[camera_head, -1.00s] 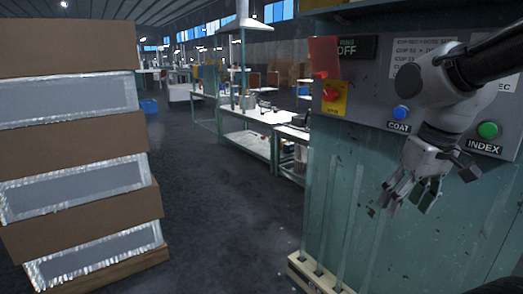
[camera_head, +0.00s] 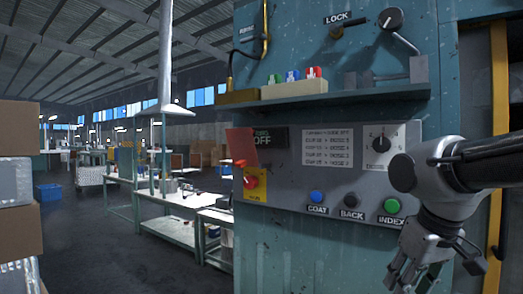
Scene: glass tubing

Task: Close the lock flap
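A red flap (camera_head: 241,142) stands raised on the teal machine's grey panel, above a red rotary knob (camera_head: 250,182) on a yellow plate (camera_head: 255,187). Higher up, a LOCK label (camera_head: 337,18) has a small dark knob (camera_head: 337,32) under it. I cannot tell from the labels which of these is the lock flap. My gripper (camera_head: 425,272) hangs at the lower right with its fingers spread, empty, in front of the machine and below the green INDEX button (camera_head: 392,206). It is well to the right of the red flap.
A dark shelf (camera_head: 340,104) juts from the machine, carrying small green, blue and red items. A round-ended crank (camera_head: 390,19) is above it. COAT (camera_head: 316,197) and BACK (camera_head: 352,201) buttons line the panel. Stacked boxes (camera_head: 20,225) stand left; open floor and workbenches (camera_head: 175,228) lie between.

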